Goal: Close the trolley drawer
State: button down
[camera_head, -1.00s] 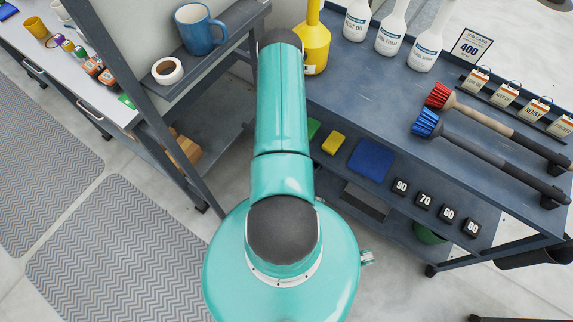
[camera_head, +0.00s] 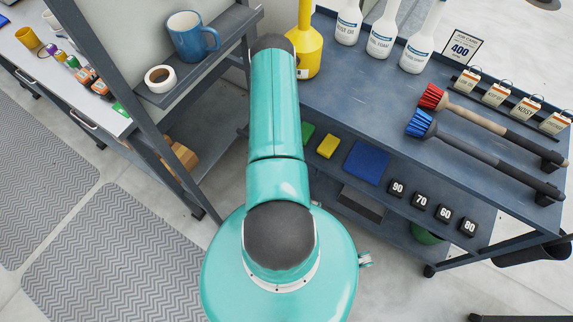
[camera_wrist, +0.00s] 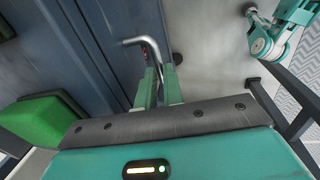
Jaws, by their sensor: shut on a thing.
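The blue-grey trolley (camera_head: 385,108) stands to the right of my arm in the head view. In the wrist view, its dark blue panels (camera_wrist: 75,45) fill the upper left, and a bent silver handle (camera_wrist: 146,42) stands out beside them. My gripper (camera_wrist: 159,80) has its two green fingers close together at this handle, shut on it. The fingertips partly cover the handle. My gripper is hidden behind my arm in the head view. I cannot tell from these views how far the drawer is out.
Bottles (camera_head: 381,32), a yellow can (camera_head: 305,50) and two brushes (camera_head: 425,122) are on the trolley top. Its lower shelf holds sponges and number blocks (camera_head: 420,200). A rack with a blue mug (camera_head: 187,38) stands left. Grey mats (camera_head: 110,265) cover the floor at left.

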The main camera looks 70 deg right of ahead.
jog(key=c, duration=1.5)
grip_release()
jog(key=shift+d, duration=0.35)
jog(key=shift+r, duration=0.1)
jog(key=a+r, duration=0.1)
jog(key=r, duration=0.8)
jog(key=a+r, duration=0.1)
jog(key=r, duration=0.3)
jog(key=shift+w+a+r, duration=0.2)
jog(key=shift+a+r, duration=0.05)
jog(key=shift+a, duration=0.1)
jog(key=shift+s, duration=0.1)
